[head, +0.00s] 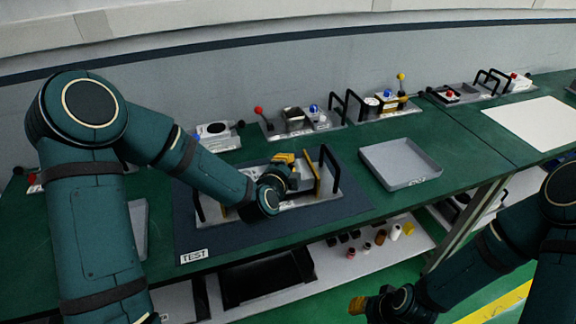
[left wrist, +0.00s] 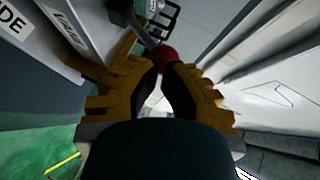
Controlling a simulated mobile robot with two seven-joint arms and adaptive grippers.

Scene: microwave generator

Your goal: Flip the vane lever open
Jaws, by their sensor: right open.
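The grey test device (head: 290,203) with black handles sits on the dark mat marked TEST. My left gripper (head: 287,160) is over it and hides much of its middle. In the left wrist view, the lever's red ball knob (left wrist: 168,58) is between the tips of my left gripper (left wrist: 168,68). The pads close in on the knob from both sides. The grey lever rod (left wrist: 142,30) runs up and left from the knob. A label on the grey housing (left wrist: 68,30) is only partly readable. My right gripper (head: 368,303) is open and empty, low in front of the bench.
An empty grey tray (head: 400,163) lies right of the mat on the green bench (head: 350,160). Several devices with knobs and handles (head: 300,118) line the back. A white sheet (head: 535,122) lies at the right. A lower shelf (head: 345,262) holds small parts.

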